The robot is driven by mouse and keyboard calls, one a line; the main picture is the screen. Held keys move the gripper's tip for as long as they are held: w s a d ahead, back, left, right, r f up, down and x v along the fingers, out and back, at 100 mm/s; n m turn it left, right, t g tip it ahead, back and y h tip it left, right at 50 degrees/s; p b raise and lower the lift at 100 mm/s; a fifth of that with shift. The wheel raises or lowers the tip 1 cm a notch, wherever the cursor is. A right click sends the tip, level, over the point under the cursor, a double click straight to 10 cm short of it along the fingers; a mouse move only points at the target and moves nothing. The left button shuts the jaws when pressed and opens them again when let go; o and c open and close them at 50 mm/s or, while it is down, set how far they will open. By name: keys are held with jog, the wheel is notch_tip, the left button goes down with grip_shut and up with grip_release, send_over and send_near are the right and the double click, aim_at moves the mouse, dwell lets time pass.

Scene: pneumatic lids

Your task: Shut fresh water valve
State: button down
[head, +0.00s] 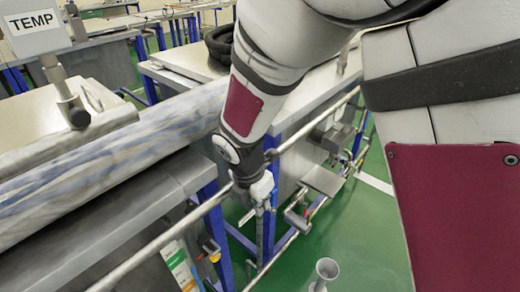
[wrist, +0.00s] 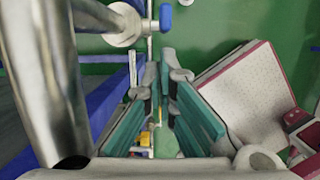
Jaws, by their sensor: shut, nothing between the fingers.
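A valve-like fitting (wrist: 122,25) with a small blue handle (wrist: 165,18) shows at the top of the wrist view, beside a thick metal pipe (wrist: 45,80). No label on it is readable, so I cannot tell whether it is the fresh water valve. A small yellow part (wrist: 145,138) shows beyond the fingers, and a yellow and dark fitting (head: 210,248) shows low in the head view. My gripper (wrist: 168,85) is shut and empty, its teal fingers below the blue handle and apart from it. In the head view my gripper (head: 262,192) hangs beside the metal rail, its fingers hard to make out.
A long metal rail (head: 165,238) runs past my gripper. A streaked roll (head: 100,160) lies on the bench at left, below a TEMP sign (head: 32,22). Blue bench legs (head: 268,228) and a small grey funnel-like stand (head: 325,272) stand nearby. Green floor (head: 370,240) is open at right.

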jog(key=shift+w+d, duration=0.25)
jog(key=shift+w, duration=0.05)
jog(key=shift+w+d+r+g+y, duration=0.3)
jog(key=shift+w+d+g+y, duration=0.1)
jog(key=shift+w+g+y, duration=0.15)
dwell(0.8)
jog(key=shift+w+d+r+g+y+p, duration=0.2)
jog(key=shift+w+d+g+y, duration=0.5)
jog(key=shift+g, duration=0.25)
jog(key=shift+w+d+r+g+y+p, duration=0.1)
jog(key=shift+w+d+g+y+p, duration=0.1)
jog(key=shift+w+d+g+y, duration=0.45)
jog(key=shift+w+d+f+g, duration=0.1)
jog(key=shift+w+d+g, duration=0.1)
jog(key=shift+w, duration=0.2)
jog(key=shift+w+d+f+g, duration=0.1)
jog(key=shift+w+d, duration=0.05)
jog(key=shift+w, duration=0.25)
jog(key=shift+w+d, duration=0.1)
